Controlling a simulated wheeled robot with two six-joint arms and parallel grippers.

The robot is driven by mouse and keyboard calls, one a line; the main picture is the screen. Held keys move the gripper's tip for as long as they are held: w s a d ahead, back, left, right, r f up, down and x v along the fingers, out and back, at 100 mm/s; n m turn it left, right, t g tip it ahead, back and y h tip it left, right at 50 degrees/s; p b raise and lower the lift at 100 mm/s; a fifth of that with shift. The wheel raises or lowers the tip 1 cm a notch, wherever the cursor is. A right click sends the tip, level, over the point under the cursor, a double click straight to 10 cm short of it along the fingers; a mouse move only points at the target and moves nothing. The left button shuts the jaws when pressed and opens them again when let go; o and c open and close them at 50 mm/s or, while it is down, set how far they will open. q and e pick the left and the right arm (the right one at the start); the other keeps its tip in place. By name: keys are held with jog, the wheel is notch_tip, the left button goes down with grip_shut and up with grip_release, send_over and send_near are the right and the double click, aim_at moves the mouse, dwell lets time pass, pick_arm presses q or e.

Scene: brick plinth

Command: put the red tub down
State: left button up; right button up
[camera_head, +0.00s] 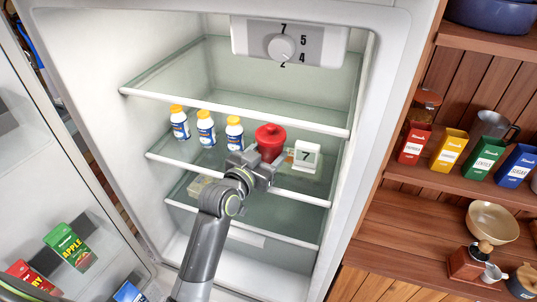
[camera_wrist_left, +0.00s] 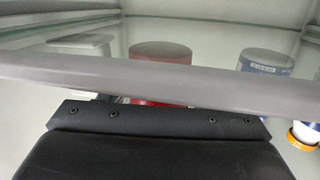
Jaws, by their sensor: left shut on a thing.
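My left gripper (camera_head: 262,160) reaches in from the front and is shut on the tub. The gripper covers the tub's lower front, so I cannot tell whether its base touches the shelf. In the left wrist view the red tub (camera_wrist_left: 158,49) shows partly behind a pale shelf rail (camera_wrist_left: 165,84), which hides the fingertips. My right gripper is in neither view.
Several white-and-blue bottles with orange caps (camera_head: 205,128) stand left of the tub. A white block marked 7 (camera_head: 305,156) stands close on its right. A glass shelf with a white front rail (camera_head: 230,111) is above. The open fridge door (camera_head: 60,170) is at left.

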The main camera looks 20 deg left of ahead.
pick_arm(q)
jog(key=shift+w, duration=0.3)
jog(key=shift+s, duration=0.45)
jog(key=shift+s+f, duration=0.1)
jog(key=shift+f, duration=0.05)
jog(key=o, duration=0.8)
jog(key=shift+f, duration=0.1)
jog(key=o, duration=0.4)
jog(key=shift+w, duration=0.25)
jog(key=shift+s+r, duration=0.1)
jog(key=shift+r, duration=0.2)
jog(key=shift+s, duration=0.1)
jog(key=shift+b+v, duration=1.45)
jog(key=shift+v, duration=4.45)
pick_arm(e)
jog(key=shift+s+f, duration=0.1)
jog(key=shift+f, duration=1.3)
